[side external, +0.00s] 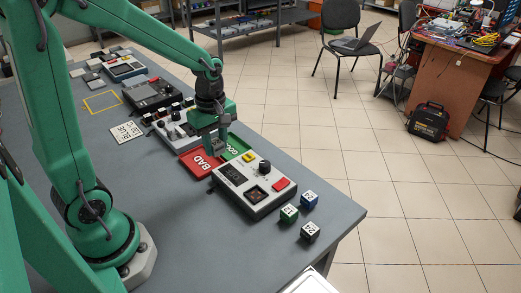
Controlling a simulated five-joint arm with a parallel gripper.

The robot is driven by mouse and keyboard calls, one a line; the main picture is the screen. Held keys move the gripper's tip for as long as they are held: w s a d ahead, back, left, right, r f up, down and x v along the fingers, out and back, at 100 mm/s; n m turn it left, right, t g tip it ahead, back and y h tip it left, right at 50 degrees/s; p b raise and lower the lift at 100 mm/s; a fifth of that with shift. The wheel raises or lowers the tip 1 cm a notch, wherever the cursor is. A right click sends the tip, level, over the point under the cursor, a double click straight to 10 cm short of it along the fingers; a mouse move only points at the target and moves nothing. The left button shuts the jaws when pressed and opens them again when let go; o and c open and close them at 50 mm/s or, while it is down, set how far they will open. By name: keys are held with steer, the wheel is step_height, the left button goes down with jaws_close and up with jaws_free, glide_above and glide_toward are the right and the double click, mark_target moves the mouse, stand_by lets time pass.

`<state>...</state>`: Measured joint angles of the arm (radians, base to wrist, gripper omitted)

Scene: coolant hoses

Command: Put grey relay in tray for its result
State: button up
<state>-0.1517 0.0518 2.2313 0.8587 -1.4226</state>
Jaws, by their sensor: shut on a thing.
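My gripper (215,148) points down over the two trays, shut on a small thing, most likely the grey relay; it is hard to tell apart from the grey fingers. The red tray (190,158) marked BAD lies just below and left of the fingers. The green tray (237,145) marked GOOD is beside it on the right, partly hidden behind my gripper. I cannot tell the exact height of the fingers above the trays. The white tester (274,206) stands in front of the trays, with a dark display, a black knob, a red button and a square socket.
Green (289,214), blue (309,200) and black (310,232) cubes with numbers stand near the table's front right corner. A row of other devices, including a black one (152,94), runs to the back left. A white printed card (129,132) lies left of them. The grey table's left middle is clear.

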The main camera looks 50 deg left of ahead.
glide_above(202, 162)
step_height(202, 162, down, 7)
steer(key=shift+s+d+f, duration=0.1)
stand_by(0.4)
steer(key=shift+f, duration=1.9)
steer(key=shift+f, duration=0.1)
steer(key=o, duration=1)
steer(key=shift+c, duration=0.2)
